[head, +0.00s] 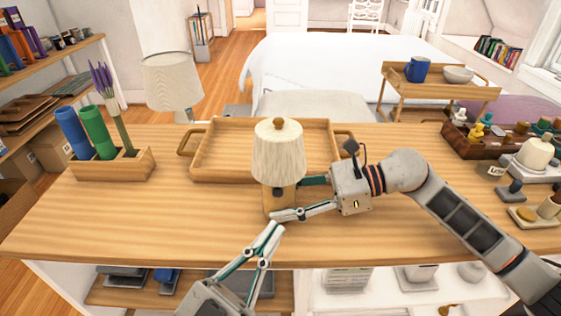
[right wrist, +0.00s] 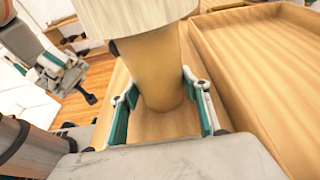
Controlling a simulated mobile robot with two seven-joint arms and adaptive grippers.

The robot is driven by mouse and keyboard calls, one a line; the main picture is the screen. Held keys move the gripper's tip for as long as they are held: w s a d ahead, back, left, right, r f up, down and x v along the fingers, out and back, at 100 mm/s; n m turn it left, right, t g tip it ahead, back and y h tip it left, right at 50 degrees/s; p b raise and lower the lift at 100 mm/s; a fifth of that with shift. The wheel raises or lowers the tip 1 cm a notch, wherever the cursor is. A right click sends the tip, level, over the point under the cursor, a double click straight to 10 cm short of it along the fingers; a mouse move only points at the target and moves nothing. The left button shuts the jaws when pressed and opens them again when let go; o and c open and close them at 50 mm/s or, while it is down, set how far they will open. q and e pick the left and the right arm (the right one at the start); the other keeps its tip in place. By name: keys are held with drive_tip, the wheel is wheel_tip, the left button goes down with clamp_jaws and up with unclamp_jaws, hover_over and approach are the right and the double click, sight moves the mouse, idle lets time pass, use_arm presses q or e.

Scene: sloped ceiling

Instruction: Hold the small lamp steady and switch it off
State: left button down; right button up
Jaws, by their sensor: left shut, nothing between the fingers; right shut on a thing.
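The small lamp (head: 279,152) stands upright on the wooden table, with a ribbed cream shade, a brown knob on top and a tan base. My right gripper (head: 286,198) comes in from the right and is shut on the lamp's base below the shade. In the right wrist view its fingers lie on both sides of the tan base (right wrist: 158,70), under the shade's rim. My left gripper (head: 273,230) is shut and empty at the table's front edge, just in front of and below the lamp base. No switch can be made out, and I cannot tell whether the lamp is lit.
A wooden tray (head: 225,179) lies right behind the lamp. A holder (head: 112,168) with blue and green cylinders stands at the left, with a larger lamp (head: 173,82) behind it. A dark box (head: 463,142) and small items crowd the right end. The table's left front is clear.

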idle(0.4)
drive_tip(key=o, duration=0.9)
drive_tip(key=v, duration=1.2)
